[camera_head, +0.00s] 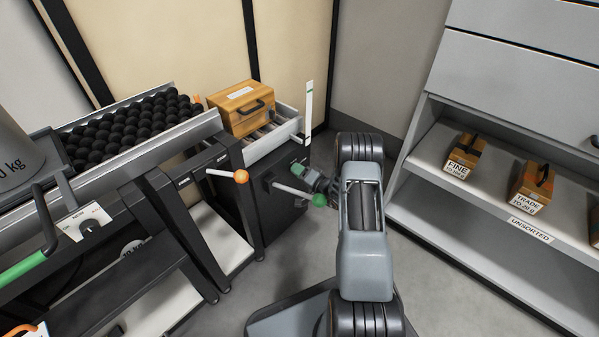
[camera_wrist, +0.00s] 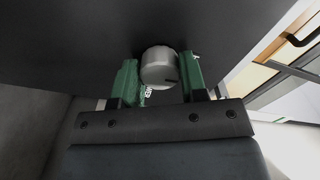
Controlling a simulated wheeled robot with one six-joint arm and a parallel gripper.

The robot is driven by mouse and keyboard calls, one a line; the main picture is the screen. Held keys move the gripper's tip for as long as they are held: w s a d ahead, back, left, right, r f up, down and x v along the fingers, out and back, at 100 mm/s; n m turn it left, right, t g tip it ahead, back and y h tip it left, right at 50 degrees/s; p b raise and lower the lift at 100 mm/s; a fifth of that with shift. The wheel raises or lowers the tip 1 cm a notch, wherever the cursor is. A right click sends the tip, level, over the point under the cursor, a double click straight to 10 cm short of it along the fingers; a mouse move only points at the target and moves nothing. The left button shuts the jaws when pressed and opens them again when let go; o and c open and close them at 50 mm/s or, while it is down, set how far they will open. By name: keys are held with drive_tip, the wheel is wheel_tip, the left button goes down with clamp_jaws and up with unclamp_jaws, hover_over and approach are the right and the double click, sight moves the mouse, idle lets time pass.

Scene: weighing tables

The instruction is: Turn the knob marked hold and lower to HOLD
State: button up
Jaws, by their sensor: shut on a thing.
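A round silver knob (camera_wrist: 158,58) stands out from a dark panel (camera_wrist: 90,45) in the wrist view. My gripper (camera_wrist: 160,74) has its green fingers on either side of the knob and is shut on it. A short dark mark shows on the knob's near edge. Small white marking shows beside the left finger, too small to read. In the head view my gripper (camera_head: 306,177) is at the side of the dark cabinet (camera_head: 262,210). The knob and its HOLD and LOWER marks cannot be made out there.
A lever with a green ball (camera_head: 319,200) crosses just below my gripper. A wooden box (camera_head: 240,108) sits on rollers above the cabinet. A grey shelf (camera_head: 490,190) with small boxes stands at right.

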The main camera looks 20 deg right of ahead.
drive_tip(key=o, duration=0.9)
drive_tip(key=shift+p+v, duration=2.05)
drive_tip(key=shift+v, duration=4.85)
